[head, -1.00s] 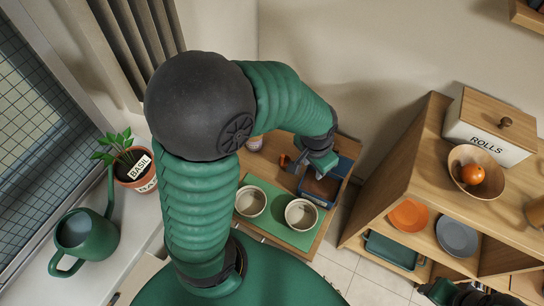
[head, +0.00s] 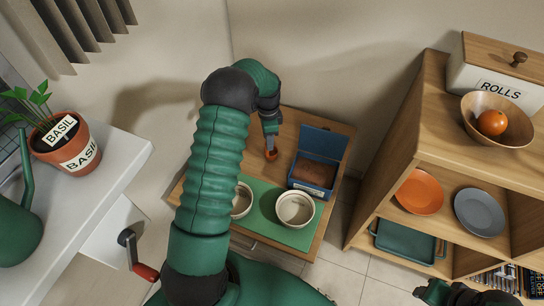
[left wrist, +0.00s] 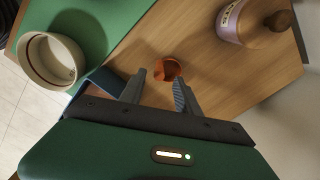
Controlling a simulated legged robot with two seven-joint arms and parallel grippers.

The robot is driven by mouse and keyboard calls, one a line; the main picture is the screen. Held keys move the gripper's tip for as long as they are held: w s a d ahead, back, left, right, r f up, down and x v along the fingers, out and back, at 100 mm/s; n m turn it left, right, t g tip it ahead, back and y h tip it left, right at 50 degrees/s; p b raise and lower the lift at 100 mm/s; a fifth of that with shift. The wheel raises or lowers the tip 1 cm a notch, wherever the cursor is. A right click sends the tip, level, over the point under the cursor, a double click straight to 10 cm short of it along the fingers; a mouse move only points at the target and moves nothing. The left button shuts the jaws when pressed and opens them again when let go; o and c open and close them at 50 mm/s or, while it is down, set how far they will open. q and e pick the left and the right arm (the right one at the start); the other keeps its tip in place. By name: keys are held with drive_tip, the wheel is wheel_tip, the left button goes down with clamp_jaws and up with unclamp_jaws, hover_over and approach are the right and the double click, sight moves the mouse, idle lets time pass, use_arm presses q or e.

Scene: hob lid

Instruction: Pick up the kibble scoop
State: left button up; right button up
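A small orange-brown piece, which looks like the kibble scoop (head: 271,155), is on the wooden top just below my left gripper (head: 270,137). In the left wrist view the scoop (left wrist: 166,69) lies between and just beyond the fingertips of my left gripper (left wrist: 158,77). The fingers are apart, with gaps visible beside the scoop. The rest of the scoop's shape is hard to make out. A blue open box (head: 322,143) with brown contents stands to the right of it. My right gripper (head: 432,292) is only partly in view at the bottom right, dark and unclear.
A green mat (head: 262,226) with two cream bowls lies in front; one bowl (head: 295,208) is clear of my arm. A jar with a wooden lid (left wrist: 262,22) stands nearby on the wooden top. A wooden shelf (head: 400,185) rises on the right, a white ledge (head: 120,160) on the left.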

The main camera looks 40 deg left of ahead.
sight(268, 154)
use_arm(q)
drive_tip(key=shift+f, duration=0.6)
drive_tip(key=f+b, duration=0.1)
drive_tip(key=f, duration=0.2)
drive_tip(key=f+b, duration=0.1)
drive_tip(key=f, duration=0.1)
drive_tip(key=shift+s+a+f+b, duration=0.25)
drive_tip(key=shift+s+f+b, duration=0.05)
drive_tip(key=shift+d+f, duration=0.1)
drive_tip(key=shift+d+r, duration=0.2)
drive_tip(key=shift+a, duration=0.15)
clamp_jaws()
use_arm(e)
drive_tip(key=f, duration=0.2)
drive_tip(key=shift+a+f, duration=0.3)
drive_tip(key=shift+a, duration=0.05)
